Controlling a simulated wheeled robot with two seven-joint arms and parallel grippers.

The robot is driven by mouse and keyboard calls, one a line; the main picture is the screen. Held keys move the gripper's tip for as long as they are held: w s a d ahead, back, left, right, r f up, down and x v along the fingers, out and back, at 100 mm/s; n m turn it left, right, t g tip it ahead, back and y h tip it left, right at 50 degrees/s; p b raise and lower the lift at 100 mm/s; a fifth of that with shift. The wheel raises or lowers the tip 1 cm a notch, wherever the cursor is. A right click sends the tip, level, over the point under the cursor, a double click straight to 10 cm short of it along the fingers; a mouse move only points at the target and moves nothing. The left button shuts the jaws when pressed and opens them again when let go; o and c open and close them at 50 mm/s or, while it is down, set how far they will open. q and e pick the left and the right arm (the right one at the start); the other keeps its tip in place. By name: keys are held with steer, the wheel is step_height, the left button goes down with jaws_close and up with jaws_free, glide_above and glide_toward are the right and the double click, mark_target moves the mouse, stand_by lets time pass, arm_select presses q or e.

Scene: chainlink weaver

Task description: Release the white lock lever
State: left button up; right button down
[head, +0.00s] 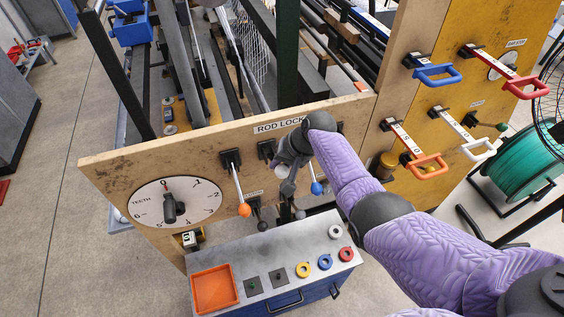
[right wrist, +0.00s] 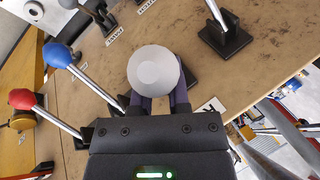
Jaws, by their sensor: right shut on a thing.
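The white lock lever's round knob (right wrist: 153,70) sits between the fingers of my right gripper in the right wrist view. My right gripper (head: 287,184) is shut on it, in front of the wooden panel below the "ROD LOCK" label (head: 278,126). The lever's shaft and base are mostly hidden behind the knob and gripper. My left gripper is not in view.
The blue-knobbed lever (head: 317,187) stands close right of my gripper, the orange-knobbed lever (head: 245,210) to its left. A red-knobbed lever (right wrist: 22,99) shows in the wrist view. The numbered dial (head: 167,204) is further left. A bench with an orange tray (head: 214,307) lies below.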

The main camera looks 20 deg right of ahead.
steer(key=shift+a, duration=0.25)
steer(key=c, duration=0.9)
jaws_free()
steer(key=o, duration=0.5)
steer(key=shift+s+a, duration=0.1)
steer(key=shift+a, duration=0.2)
steer(key=shift+o, duration=0.3)
steer(key=shift+r, duration=0.1)
steer(key=shift+d, duration=0.25)
steer(key=shift+r, duration=0.1)
steer(key=p+v, duration=0.2)
steer(key=v, duration=0.7)
steer(key=shift+s+r+p, duration=0.25)
steer(key=shift+p, duration=0.1)
steer(key=shift+d, duration=0.15)
